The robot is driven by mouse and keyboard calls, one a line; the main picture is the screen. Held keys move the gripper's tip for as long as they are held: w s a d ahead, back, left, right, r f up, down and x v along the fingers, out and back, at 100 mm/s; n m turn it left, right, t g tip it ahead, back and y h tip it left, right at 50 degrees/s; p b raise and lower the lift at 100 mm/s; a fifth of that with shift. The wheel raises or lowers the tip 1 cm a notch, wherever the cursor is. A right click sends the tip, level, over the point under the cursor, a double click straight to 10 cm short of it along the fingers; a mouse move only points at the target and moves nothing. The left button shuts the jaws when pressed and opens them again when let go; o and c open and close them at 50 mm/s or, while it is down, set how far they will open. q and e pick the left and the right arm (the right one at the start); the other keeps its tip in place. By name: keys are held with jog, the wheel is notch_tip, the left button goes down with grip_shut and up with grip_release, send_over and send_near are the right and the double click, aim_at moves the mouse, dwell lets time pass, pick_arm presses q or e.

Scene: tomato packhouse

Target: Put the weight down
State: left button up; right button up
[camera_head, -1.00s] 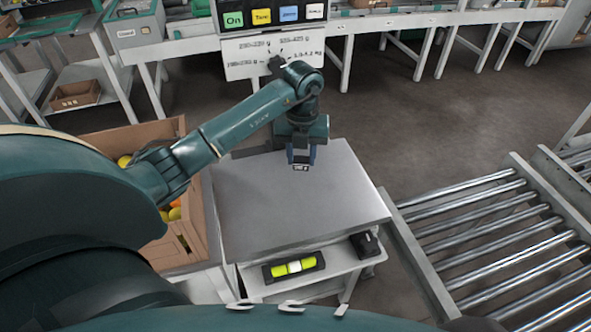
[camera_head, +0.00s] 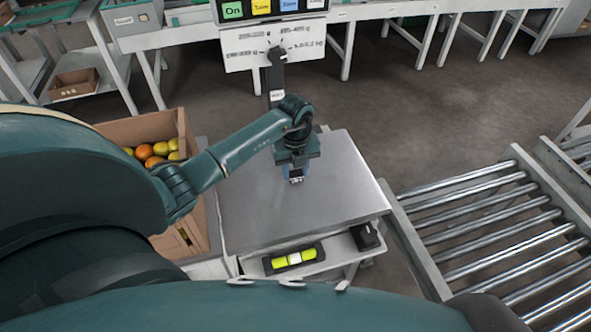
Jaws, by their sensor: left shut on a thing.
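My left gripper (camera_head: 295,172) is shut on the weight (camera_head: 296,180), a small pale metallic piece that shows just below the fingertips. The gripper hides most of it. Both are over the back half of the scale's flat grey platform (camera_head: 290,217). I cannot tell whether the weight touches the platform or hangs just above it. My right gripper is not in view.
A cardboard box (camera_head: 197,215) with orange and yellow tomatoes stands left of the scale. A spirit level (camera_head: 294,258) and a small black block (camera_head: 365,236) lie on the front shelf. A roller conveyor (camera_head: 490,220) is at right. The display (camera_head: 268,10) stands behind. The platform's front is clear.

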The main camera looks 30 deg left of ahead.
pick_arm(q)
jog(key=shift+f, duration=0.2)
jog(key=o, duration=1.1)
